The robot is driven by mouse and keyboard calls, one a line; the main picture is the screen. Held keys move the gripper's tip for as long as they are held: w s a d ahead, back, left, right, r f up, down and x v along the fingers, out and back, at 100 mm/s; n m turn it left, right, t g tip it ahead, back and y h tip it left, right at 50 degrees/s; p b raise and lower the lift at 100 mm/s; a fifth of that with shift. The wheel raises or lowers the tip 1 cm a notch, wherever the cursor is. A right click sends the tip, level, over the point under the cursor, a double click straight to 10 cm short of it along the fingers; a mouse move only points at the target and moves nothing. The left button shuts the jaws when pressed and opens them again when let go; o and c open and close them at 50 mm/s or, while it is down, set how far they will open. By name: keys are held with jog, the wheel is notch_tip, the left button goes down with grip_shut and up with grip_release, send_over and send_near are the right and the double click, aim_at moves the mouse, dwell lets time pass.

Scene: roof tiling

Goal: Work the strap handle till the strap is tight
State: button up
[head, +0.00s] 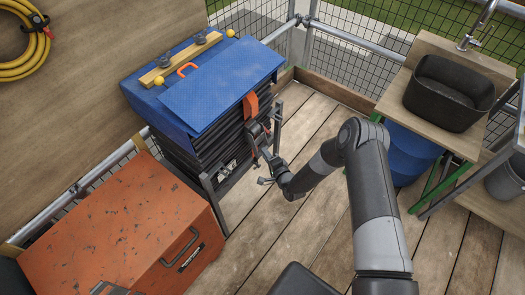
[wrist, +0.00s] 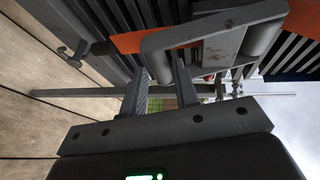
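A stack of dark ribbed tiles (head: 190,158) stands under a blue cover (head: 222,88). An orange strap (head: 251,104) hangs down the stack's right side; it also shows in the wrist view (wrist: 128,43). The grey metal strap handle (wrist: 215,24) crosses the upper part of the wrist view, in front of the strap. My gripper (head: 266,160) is low beside the stack, close to the strap hardware (head: 256,132). In the wrist view my gripper (wrist: 160,68) has its two fingers apart, with a gap between them. The fingertips are close below the handle; I cannot tell whether they touch it.
A scratched orange toolbox (head: 120,225) stands at the lower left. Grey rack posts (head: 213,200) stand around the stack. A sink bench with a black basin (head: 448,92) and a blue barrel (head: 408,155) are on the right. The plank floor (head: 265,225) between is mostly clear.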

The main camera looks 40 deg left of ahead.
jog(key=shift+x, duration=1.75)
jog(key=shift+c, duration=0.5)
grip_shut()
